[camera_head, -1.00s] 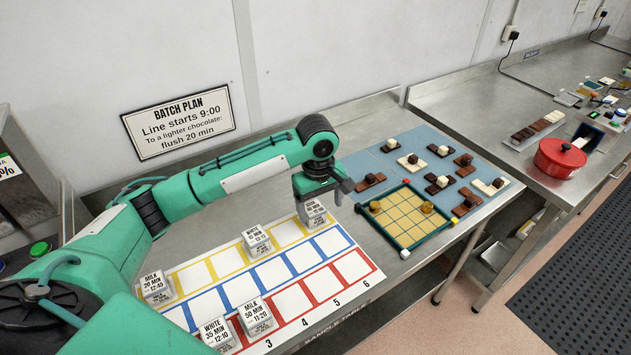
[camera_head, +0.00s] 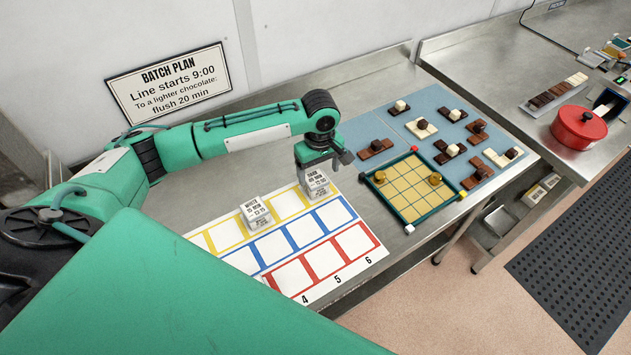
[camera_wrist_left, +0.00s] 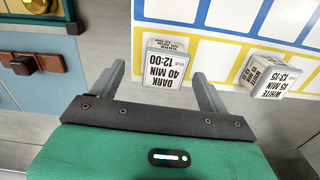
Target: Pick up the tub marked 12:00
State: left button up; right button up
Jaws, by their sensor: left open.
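The tub marked 12:00 is a small white tub labelled dark, 40 min. It stands near the right end of the top yellow row in the head view (camera_head: 316,187) and shows in the left wrist view (camera_wrist_left: 165,62). My left gripper (camera_head: 320,167) is directly above it, pointing down. In the left wrist view the open jaws (camera_wrist_left: 158,76) have one finger on each side of the tub. I cannot tell whether they touch it. My right gripper is not in view.
A white tub marked 13:15 (camera_head: 255,213) stands to the left on the sheet. A green-framed board (camera_head: 408,225) with yellow pieces lies close on the right, near chocolate samples on a blue mat (camera_head: 375,130). A red pot (camera_head: 578,128) stands on the far table.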

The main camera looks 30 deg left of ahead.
aim_at(316, 179)
pick_arm(q)
jog(key=f, duration=0.1)
jog(key=f+p, duration=0.1)
jog(key=f, duration=0.1)
jog(key=f+p, duration=0.1)
jog(key=shift+s+a+f, duration=0.15)
jog(key=shift+s+a, duration=0.1)
jog(key=shift+a, duration=0.1)
jog(key=shift+f, duration=0.2)
jog(key=shift+c, duration=1.1)
jog(key=c, duration=0.9)
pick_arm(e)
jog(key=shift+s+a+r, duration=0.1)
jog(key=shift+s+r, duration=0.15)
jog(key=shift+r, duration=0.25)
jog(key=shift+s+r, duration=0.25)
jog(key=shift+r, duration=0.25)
